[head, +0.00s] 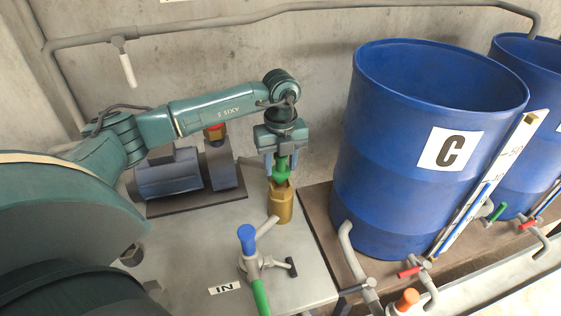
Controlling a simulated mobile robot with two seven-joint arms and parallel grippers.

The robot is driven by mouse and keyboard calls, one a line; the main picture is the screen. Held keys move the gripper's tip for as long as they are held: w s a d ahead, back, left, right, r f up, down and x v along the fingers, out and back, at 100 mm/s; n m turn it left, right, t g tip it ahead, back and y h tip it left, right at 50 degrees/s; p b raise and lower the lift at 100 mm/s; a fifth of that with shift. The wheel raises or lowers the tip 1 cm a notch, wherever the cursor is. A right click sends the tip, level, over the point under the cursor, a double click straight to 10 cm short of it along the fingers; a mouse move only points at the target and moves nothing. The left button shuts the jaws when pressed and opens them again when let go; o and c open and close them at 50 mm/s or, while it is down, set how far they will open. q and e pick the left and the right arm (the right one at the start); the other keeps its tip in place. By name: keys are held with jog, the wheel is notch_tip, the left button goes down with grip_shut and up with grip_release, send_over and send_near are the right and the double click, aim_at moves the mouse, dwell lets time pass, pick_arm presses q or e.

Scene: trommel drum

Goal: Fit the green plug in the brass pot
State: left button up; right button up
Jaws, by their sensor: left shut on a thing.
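The brass pot (280,206) stands upright on the grey table, left of the big blue drum marked C. My left gripper (281,160) points down right above it and is shut on the green plug (281,172). The plug is upright, with its lower end at the pot's mouth. I cannot tell whether its tip is inside the mouth or just above it. The gripper's fingers hide part of the plug's upper end. My right gripper is not in view.
A pipe fitting with a blue cap (247,236) and green hose stands in front of the pot. A blue-grey motor pump (168,178) sits behind on the left. The blue drum C (400,150) rises close on the right. Bare tabletop (185,240) lies left of the pot.

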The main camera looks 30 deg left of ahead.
aim_at(281, 174)
pick_arm(q)
jog(key=shift+f, duration=0.45)
dwell(0.4)
jog(key=shift+f+b, duration=0.1)
jog(key=shift+b, duration=0.2)
jog(key=shift+f+b, duration=0.35)
jog(key=shift+f, duration=0.2)
jog(key=shift+f, duration=0.15)
dwell(0.3)
jog(key=shift+f+b, duration=0.3)
jog(key=shift+f, duration=0.1)
dwell(0.4)
jog(key=shift+f, duration=0.2)
